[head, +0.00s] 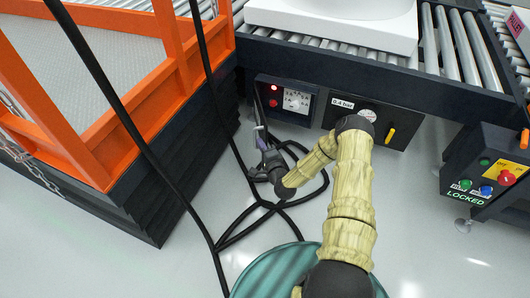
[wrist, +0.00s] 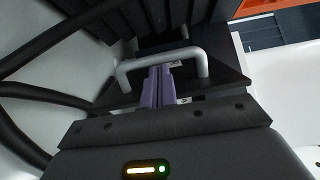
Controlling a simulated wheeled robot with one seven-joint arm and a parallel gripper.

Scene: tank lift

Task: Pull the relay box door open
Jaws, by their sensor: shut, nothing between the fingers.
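The relay box appears to be the dark box (head: 290,102) under the roller conveyor in the head view; its front shows red round parts and a pale dial. How far its door stands open is not clear. My gripper (head: 261,137) is at its lower left. In the wrist view a grey U-shaped handle (wrist: 188,51) stands on a dark panel (wrist: 228,75). My purple gripper fingers (wrist: 160,72) are together and empty, with their tips at the handle's bar. I cannot tell whether they touch it or are inside its loop.
An orange-railed lift (head: 95,150) with dark bellows stands left. Black cables (head: 235,235) hang and loop over the floor near my gripper. A gauge panel (head: 395,125) with a yellow lever is right of the box. A control box (head: 490,172) reading LOCKED stands far right.

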